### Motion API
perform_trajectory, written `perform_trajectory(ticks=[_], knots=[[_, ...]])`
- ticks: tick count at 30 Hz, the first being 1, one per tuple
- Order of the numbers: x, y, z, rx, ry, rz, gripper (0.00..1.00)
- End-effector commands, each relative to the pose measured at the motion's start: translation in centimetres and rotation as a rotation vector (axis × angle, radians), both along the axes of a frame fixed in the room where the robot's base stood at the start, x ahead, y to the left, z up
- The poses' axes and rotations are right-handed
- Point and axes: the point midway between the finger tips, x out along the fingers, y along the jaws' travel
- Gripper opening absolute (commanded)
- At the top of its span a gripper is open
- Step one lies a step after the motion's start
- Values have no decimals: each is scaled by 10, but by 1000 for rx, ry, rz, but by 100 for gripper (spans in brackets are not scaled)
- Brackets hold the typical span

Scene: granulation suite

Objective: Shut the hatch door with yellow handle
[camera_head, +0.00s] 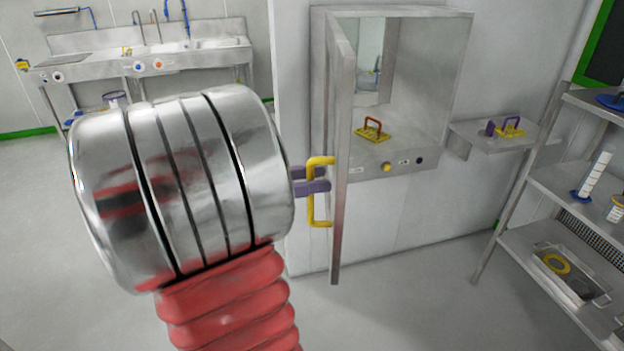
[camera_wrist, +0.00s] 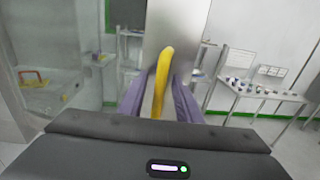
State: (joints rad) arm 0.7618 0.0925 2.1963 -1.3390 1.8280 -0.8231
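The hatch door (camera_head: 340,150) is a grey metal panel standing wide open, seen nearly edge-on in the head view. It also fills the upper middle of the wrist view (camera_wrist: 190,25). Its yellow handle (camera_head: 320,160) is an upright bar on the door's left face. My gripper (camera_head: 312,180) has its purple fingers at the handle. In the wrist view the yellow handle (camera_wrist: 161,75) stands between the two fingers of my gripper (camera_wrist: 160,85). Whether both fingers press on it is unclear.
The hatch box (camera_head: 440,70) in the wall is open and holds a yellow item with a reddish handle (camera_head: 372,130). A small wall shelf (camera_head: 475,140) and a rack (camera_head: 560,190) stand to the right. A sink bench (camera_head: 90,68) is at back left. Floor below the door is clear.

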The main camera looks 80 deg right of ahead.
Motion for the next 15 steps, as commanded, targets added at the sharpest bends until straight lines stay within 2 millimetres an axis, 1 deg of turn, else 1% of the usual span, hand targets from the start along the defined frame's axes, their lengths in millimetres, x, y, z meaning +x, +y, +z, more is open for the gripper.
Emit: perform_trajectory(ticks=[1,12,14,15], knots=[[0,0,0,0,0,1,30],[1,0,0,0,0,3,4],[1,0,0,0,0,3,0],[1,0,0,0,0,3,0]])
